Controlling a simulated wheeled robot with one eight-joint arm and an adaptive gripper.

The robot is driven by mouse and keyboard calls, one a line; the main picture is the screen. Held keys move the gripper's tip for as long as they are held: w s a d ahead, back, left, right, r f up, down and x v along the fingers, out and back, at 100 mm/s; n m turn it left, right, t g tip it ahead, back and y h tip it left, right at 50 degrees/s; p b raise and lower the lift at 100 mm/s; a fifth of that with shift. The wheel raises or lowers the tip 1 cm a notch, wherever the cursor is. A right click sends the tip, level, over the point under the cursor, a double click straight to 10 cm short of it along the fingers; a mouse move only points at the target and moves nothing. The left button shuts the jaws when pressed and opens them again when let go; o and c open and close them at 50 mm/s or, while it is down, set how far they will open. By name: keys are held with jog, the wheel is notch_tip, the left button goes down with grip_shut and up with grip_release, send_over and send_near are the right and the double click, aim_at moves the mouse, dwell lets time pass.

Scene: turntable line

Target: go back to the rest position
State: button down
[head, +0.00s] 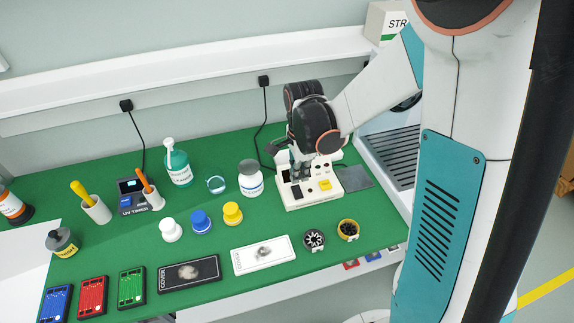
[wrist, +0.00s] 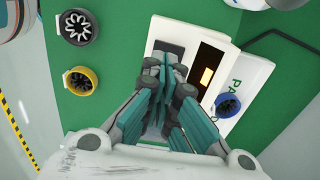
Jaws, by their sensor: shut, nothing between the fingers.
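My gripper (head: 301,172) is low over a cream-coloured box (head: 298,203) with a yellow block and dark parts on top, at the right of the green work surface. In the wrist view my gripper (wrist: 168,68) has its fingers together, with nothing seen between them. The box (wrist: 224,38) lies below the fingers there, with a dark slot, a small yellow patch and a blue round part beside it. The fingers hide part of the box, and I cannot tell whether the tips touch it.
Two round black-toothed parts, one plain (head: 314,239) and one yellow-rimmed (head: 348,230), lie in front of the box. Coloured knobs, cover plates and several circuit boards fill the left and front. A grey ribbed unit (head: 392,155) stands at right.

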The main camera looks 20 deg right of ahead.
jog(key=s+r+n+t+b, duration=0.2)
jog(key=s+r+n+t, duration=0.5)
jog(key=s+r+n, duration=0.7)
jog(key=shift+s+r+n+b, duration=0.4)
jog(key=shift+s+n, duration=0.1)
jog(key=shift+n, duration=1.5)
